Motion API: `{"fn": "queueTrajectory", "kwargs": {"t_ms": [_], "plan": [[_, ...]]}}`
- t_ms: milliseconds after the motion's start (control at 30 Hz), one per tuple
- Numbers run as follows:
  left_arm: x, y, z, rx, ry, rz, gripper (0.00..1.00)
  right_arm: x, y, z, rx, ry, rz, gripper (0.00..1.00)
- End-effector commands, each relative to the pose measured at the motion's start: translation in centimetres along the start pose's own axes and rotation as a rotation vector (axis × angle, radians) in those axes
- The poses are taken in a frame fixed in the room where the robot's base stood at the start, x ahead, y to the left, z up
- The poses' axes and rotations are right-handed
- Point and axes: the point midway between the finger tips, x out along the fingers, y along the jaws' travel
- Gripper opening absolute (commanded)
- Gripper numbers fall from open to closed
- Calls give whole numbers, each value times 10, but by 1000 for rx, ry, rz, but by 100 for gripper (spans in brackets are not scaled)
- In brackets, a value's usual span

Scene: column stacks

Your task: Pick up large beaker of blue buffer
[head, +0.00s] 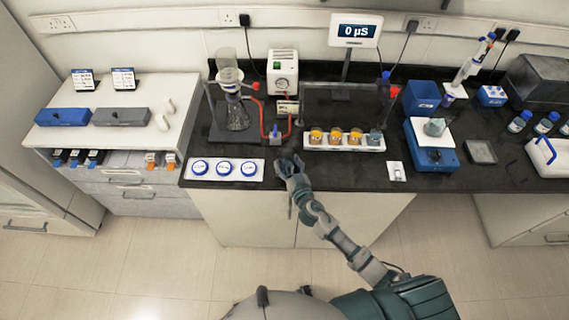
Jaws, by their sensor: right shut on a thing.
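My right gripper (287,165) is at the front edge of the black bench, left of the middle. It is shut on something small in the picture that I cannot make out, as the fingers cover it. I cannot clearly pick out a large beaker of blue buffer. A beaker with pale grey-blue contents (434,127) stands on a blue device (431,157) at the right. A smaller grey-blue beaker (375,138) is at the right end of a white rack (319,147), beside several amber ones. My left gripper is not in view.
A white tray (224,178) with three blue-ringed round dishes lies left of my gripper. Behind stand a glass flask (237,117), red tubing (256,107) and a clamp stand. Blue-capped bottles (519,121) are at the far right.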

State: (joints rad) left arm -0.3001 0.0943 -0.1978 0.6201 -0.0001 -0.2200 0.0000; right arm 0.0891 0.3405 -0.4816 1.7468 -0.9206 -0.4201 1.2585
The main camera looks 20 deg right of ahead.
Motion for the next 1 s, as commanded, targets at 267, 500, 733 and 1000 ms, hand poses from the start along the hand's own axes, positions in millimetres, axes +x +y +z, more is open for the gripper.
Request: {"fn": "queueTrajectory", "kwargs": {"t_ms": [267,500,733,1000], "plan": [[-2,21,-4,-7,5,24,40,0,-5,-8,-5,-1,0,29],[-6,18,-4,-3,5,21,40,0,-8,-28,-8,1,0,29],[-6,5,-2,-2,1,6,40,-15,-3,-35,-4,-2,0,29],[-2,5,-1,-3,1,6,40,-53,1,-35,-2,-3,-1,29]]}}
